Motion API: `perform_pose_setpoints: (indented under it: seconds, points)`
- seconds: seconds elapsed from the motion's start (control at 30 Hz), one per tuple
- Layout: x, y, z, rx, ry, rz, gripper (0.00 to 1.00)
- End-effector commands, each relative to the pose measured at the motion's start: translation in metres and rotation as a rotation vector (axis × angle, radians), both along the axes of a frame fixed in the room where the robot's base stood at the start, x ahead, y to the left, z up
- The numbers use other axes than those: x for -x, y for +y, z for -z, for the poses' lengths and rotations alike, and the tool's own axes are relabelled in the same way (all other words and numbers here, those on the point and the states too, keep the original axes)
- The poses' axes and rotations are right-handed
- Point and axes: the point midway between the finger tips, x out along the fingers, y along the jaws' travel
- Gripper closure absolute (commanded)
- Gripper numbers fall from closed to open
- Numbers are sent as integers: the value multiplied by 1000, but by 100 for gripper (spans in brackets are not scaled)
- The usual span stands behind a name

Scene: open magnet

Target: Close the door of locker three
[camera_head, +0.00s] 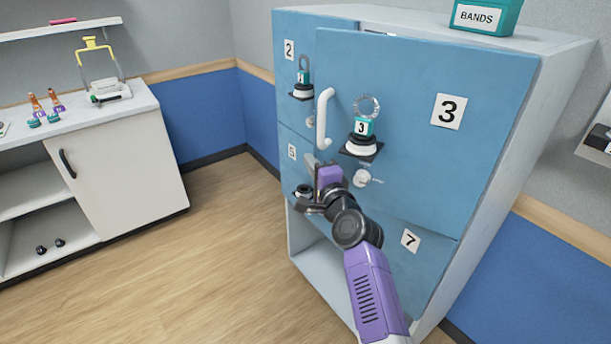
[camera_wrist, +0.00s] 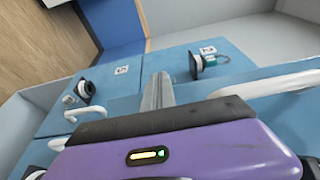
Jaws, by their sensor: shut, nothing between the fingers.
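The blue door of locker three (camera_head: 440,150) carries a "3" label, a white handle (camera_head: 324,118) and a black-and-white knob with a teal "3" tag and ring (camera_head: 363,128). Its left edge appears to stand out slightly from the locker front, with a narrow gap at the top, so it looks a little ajar. My gripper (camera_head: 312,165) is shut and empty, just below the handle near the door's left edge. In the wrist view the shut fingers (camera_wrist: 158,90) point at the locker fronts, with a white handle (camera_wrist: 265,86) to the right. I cannot tell whether they touch the door.
Locker two (camera_head: 288,75) is at upper left, locker five (camera_head: 291,152) below it, and locker seven (camera_head: 410,240) under locker three. A teal "BANDS" bin (camera_head: 487,16) stands on top. A white counter (camera_head: 120,150) is at left, with clear wooden floor (camera_head: 215,225) between.

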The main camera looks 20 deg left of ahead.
Motion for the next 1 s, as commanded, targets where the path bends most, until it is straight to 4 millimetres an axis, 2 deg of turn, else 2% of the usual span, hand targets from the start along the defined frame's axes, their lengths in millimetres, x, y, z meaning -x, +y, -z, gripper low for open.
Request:
perform_pose_setpoints:
  seconds: [0.37,0.6,1.0]
  points:
    - [-44,-12,4,-3,0,132,100]
    - [-69,-25,3,0,0,132,100]
    - [-85,-32,0,0,-1,130,100]
